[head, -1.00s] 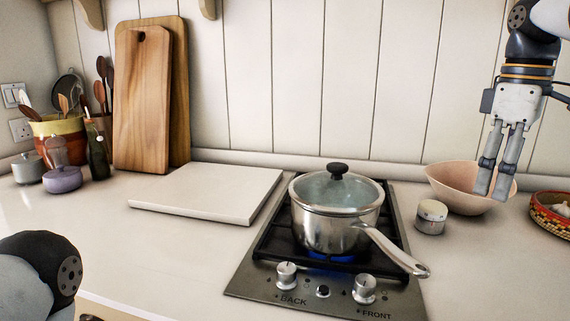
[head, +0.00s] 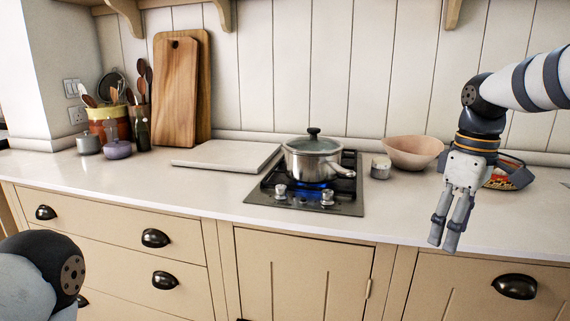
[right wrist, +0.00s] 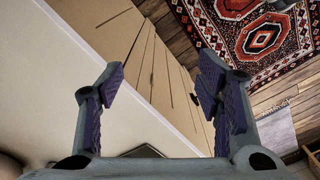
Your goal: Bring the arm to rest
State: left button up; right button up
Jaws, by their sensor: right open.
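My right gripper (head: 446,232) hangs fingers down in front of the counter's front edge, at the right of the head view. It is open and empty. In the right wrist view its two fingers (right wrist: 157,88) stand apart with nothing between them, over the counter edge and cabinet fronts. Part of my left arm shows at the lower left of the head view; its gripper is out of view.
A lidded steel pot (head: 312,160) stands on the hob (head: 262,192) over a blue flame. A timer (head: 380,167), a pink bowl (head: 414,152) and a patterned basket (head: 500,180) stand to its right. A white board (head: 215,156) lies left. A patterned rug (right wrist: 262,40) lies on the floor.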

jog(key=s+a+f+m, duration=0.15)
jog(key=a+f, duration=0.25)
jog(key=f, duration=0.6)
jog(key=s+a+f, duration=0.2)
jog(key=a+f, duration=0.1)
jog(key=f, duration=0.7)
jog(key=s+a+f+m+g+y, duration=0.1)
jog(key=s+a+f+m, duration=0.15)
jog(key=s+f, duration=0.7)
jog(key=s+f+m, duration=0.1)
jog(key=s+f, duration=0.2)
jog(key=s, duration=0.8)
jog(key=s+f+m+h, duration=0.1)
jog(key=s+f+m, duration=0.1)
jog(key=s, duration=1)
jog(key=shift+f, duration=0.55)
